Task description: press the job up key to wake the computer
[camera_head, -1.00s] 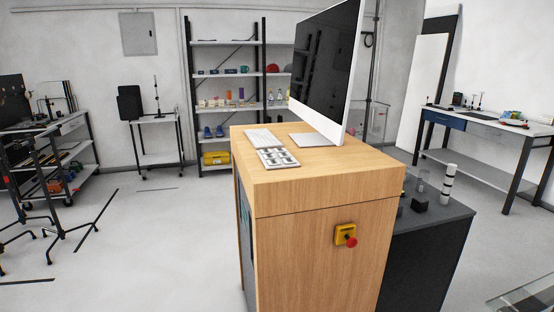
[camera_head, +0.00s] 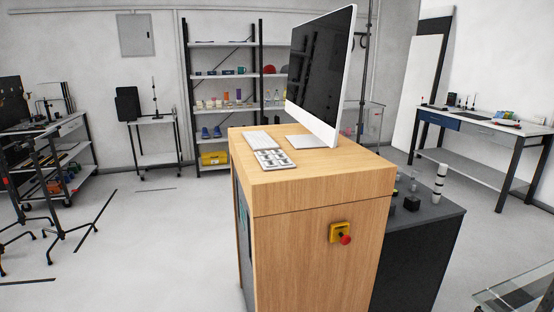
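The computer (camera_head: 319,75) is a large monitor with a dark screen and a silver stand, seen at an angle on top of a wooden cabinet (camera_head: 312,182). A white keyboard (camera_head: 261,142) lies on the cabinet top to the left of the stand. In front of it lies a light keypad panel (camera_head: 273,160) with several keys. Which key is the job up key is too small to tell. Neither of my grippers is in view.
A yellow box with a red stop button (camera_head: 345,240) is on the cabinet's near face. A dark lower bench (camera_head: 412,262) adjoins the cabinet on the right. Shelves (camera_head: 222,107) stand behind, and a workbench (camera_head: 481,130) at right. The floor (camera_head: 160,235) left of the cabinet is clear.

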